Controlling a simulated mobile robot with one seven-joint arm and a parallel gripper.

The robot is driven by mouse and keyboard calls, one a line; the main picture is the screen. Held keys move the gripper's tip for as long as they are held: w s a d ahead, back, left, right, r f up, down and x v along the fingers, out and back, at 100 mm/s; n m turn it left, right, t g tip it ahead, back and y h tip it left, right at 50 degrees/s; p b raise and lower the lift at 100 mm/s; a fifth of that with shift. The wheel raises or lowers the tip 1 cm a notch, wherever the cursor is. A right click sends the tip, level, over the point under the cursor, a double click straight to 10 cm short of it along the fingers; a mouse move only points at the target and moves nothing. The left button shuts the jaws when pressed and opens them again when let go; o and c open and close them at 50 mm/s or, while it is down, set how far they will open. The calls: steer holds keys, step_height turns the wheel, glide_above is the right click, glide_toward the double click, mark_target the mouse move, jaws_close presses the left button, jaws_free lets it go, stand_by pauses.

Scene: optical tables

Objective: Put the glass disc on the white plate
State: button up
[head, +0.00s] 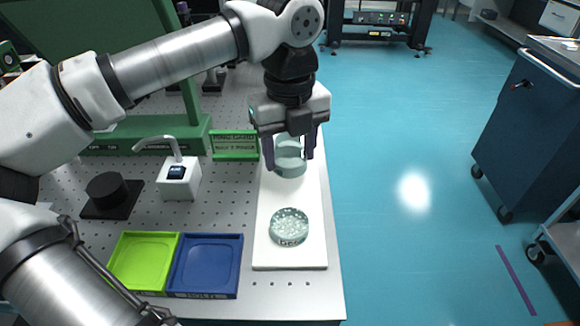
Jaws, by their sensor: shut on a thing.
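A clear, pale teal glass disc (291,164) is between the fingers of my gripper (288,152), which is shut on it from above. The disc is over the far part of the long white plate (300,191). I cannot tell whether it touches the plate or hangs just above it. Its upper part is partly hidden by the gripper. A second round glass piece (289,227), speckled white and with dark marks on its front side, sits on the near half of the plate, apart from the gripper.
A lime green tray (144,235) and a blue tray (206,240) stand left of the plate. A white device with a spout (179,178), a black round piece (107,190) and a green sign (235,145) are farther back. The perforated table ends just right of the plate.

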mark_target(290, 157)
steer(key=shift+f, duration=2.05)
steer(key=shift+f+b, duration=0.2)
steer(key=shift+b, duration=0.1)
steer(key=o, duration=1.1)
steer(key=shift+r, duration=0.1)
steer(key=shift+c, duration=0.2)
step_height(290, 157, up, 12)
steer(key=shift+r+p, duration=0.15)
steer(key=shift+p, duration=0.2)
